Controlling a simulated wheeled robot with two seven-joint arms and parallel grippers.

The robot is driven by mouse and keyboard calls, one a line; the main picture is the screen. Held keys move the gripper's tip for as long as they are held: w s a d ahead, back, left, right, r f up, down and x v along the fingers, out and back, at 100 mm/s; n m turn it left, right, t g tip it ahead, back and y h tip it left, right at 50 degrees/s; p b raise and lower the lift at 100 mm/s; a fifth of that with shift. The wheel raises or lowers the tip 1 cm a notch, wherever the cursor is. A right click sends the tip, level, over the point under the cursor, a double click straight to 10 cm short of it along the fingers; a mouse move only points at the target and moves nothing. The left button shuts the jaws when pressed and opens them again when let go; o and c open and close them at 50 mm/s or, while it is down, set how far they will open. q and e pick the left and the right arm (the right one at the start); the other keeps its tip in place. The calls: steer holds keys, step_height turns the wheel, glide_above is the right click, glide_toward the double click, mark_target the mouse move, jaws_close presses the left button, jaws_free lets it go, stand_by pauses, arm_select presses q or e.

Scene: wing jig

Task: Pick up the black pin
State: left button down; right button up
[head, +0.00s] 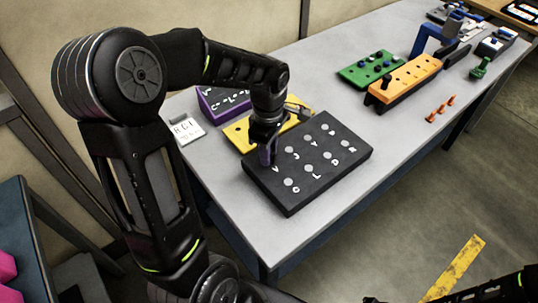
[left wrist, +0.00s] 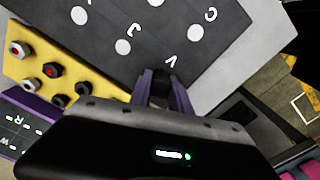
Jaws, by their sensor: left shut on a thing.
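My left gripper (head: 266,152) is over the near-left part of the black board (head: 318,185), by the letter V. In the left wrist view its purple fingers (left wrist: 165,88) are shut on a small dark piece, the black pin (left wrist: 161,93), mostly hidden between them. I cannot tell whether the pin touches the board. The black board has pale round spots and white letters. The yellow block (head: 238,136) lies beside it; in the left wrist view it (left wrist: 50,58) carries several red, grey and black pins.
A purple lettered block (head: 213,107) and a white card (head: 187,130) lie behind on the grey table. Farther right are a green block (head: 364,76), an orange block (head: 405,84) and small orange pieces (head: 440,109). The tabletop between the black board and the orange block is clear.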

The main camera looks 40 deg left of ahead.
stand_by(0.4)
arm_select(q)
step_height(320, 180, up, 10)
steer(key=shift+r+b, duration=0.1)
steer(key=shift+b, duration=0.55)
stand_by(1.1)
